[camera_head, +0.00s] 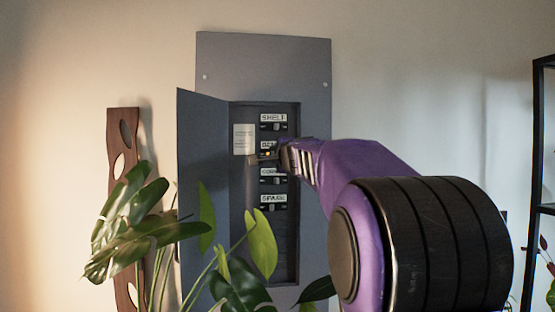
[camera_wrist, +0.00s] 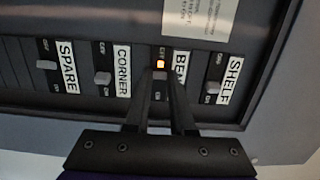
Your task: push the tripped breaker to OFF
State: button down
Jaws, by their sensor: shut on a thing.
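The breaker with the lit orange lamp (camera_wrist: 160,64) is in the row between CORNER and SHELF. Its label (camera_wrist: 180,72) is partly hidden by a finger and starts with "BE". My gripper (camera_wrist: 161,76) is shut on this breaker's grey lever (camera_wrist: 160,90), one dark finger on each side. Small marks stand at both ends of the lever's slot; the lever's exact position is hard to tell behind the fingers.
The grey panel (camera_head: 312,75) has its door (camera_head: 203,150) open to the left. Neighbouring levers are SHELF (camera_wrist: 212,87), CORNER (camera_wrist: 102,78) and SPARE (camera_wrist: 46,65). A leafy plant (camera_head: 130,225) stands in front at lower left. A black shelf frame (camera_head: 537,160) is at the right.

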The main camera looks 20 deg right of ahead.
jog(key=m+h, duration=0.1)
jog(key=h+p, duration=0.1)
jog(key=shift+w+a+r+m+h, duration=0.1)
jog(key=shift+a+m+h, duration=0.25)
jog(key=shift+m+h, duration=0.05)
jog(key=shift+g+h+p, duration=0.3)
jog(key=c, duration=0.8)
grip_release()
jog(key=shift+o, duration=0.2)
